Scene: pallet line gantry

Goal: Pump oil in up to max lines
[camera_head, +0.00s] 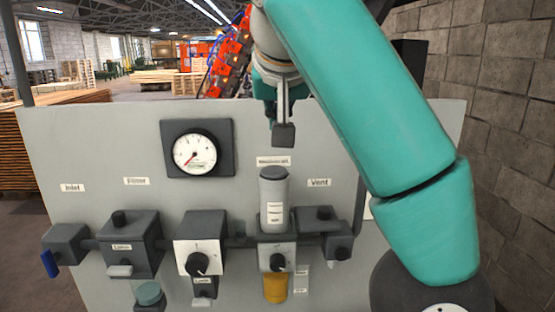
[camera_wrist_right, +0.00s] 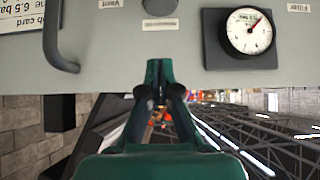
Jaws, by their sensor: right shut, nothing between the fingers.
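A grey panel (camera_head: 90,150) carries a row of fittings. Under a small label, probably about oil, stands a grey upright cylinder (camera_head: 273,190) with a darker cap and white marks. Below it is a block with a black knob (camera_head: 277,262), and under that an amber bowl (camera_head: 275,289). Small white labels (camera_head: 302,278) with unreadable print sit beside the bowl. My right gripper (camera_head: 284,134) is shut and empty, above and apart from the cylinder's cap. In the right wrist view its fingers (camera_wrist_right: 160,88) are together, with a dark round top (camera_wrist_right: 160,6) beyond them. My left gripper is out of view.
A round gauge (camera_head: 194,152) is left of my gripper. Along the row are a blue lever (camera_head: 49,263), a filter block (camera_head: 130,243), a knob (camera_head: 197,263) and a vent block (camera_head: 318,218). A block wall (camera_head: 510,130) stands at right. A handle (camera_wrist_right: 52,40) shows in the wrist view.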

